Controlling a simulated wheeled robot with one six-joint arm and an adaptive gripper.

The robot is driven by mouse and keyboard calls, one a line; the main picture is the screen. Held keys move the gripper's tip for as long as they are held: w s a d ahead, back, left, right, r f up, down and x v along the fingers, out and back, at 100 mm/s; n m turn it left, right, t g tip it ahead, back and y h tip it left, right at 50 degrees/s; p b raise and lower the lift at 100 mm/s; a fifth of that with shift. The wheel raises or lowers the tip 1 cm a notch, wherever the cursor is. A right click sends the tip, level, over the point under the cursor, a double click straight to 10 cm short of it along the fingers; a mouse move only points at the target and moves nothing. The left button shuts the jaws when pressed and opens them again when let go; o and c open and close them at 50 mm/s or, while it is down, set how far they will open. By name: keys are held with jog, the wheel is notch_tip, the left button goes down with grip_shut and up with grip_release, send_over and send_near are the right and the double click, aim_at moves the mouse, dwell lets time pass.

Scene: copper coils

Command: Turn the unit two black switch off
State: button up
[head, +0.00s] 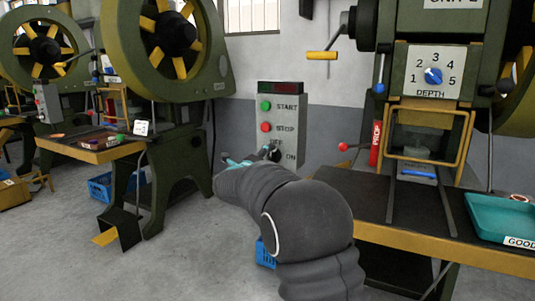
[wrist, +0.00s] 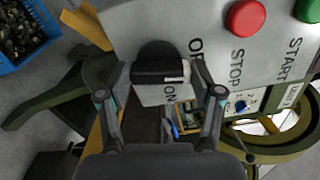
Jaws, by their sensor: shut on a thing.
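The black switch (wrist: 160,73) sits low on the grey control box (head: 264,140), between my gripper's fingers. In the wrist view a white mark shows near its right end, and the words OFF and ON are printed beside it. My gripper (wrist: 160,78) is shut on the switch, one finger at each end. In the head view the switch (head: 273,153) is partly hidden by my gripper (head: 262,157), which reaches the lower part of the box. ON is readable there; the other label is mostly covered.
Above the switch are the red STOP button (head: 265,127) and green START button (head: 265,105). A press with a DEPTH dial (head: 433,76) and a teal GOOD tray (head: 503,216) stand at right. Another press stands at left. Blue crates (head: 100,187) sit on the floor.

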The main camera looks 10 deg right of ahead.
jog(key=shift+n+p, duration=0.65)
jog(key=shift+n, duration=0.45)
jog(key=o, duration=1.1)
jog(key=shift+o, duration=0.2)
jog(key=v, duration=1.2)
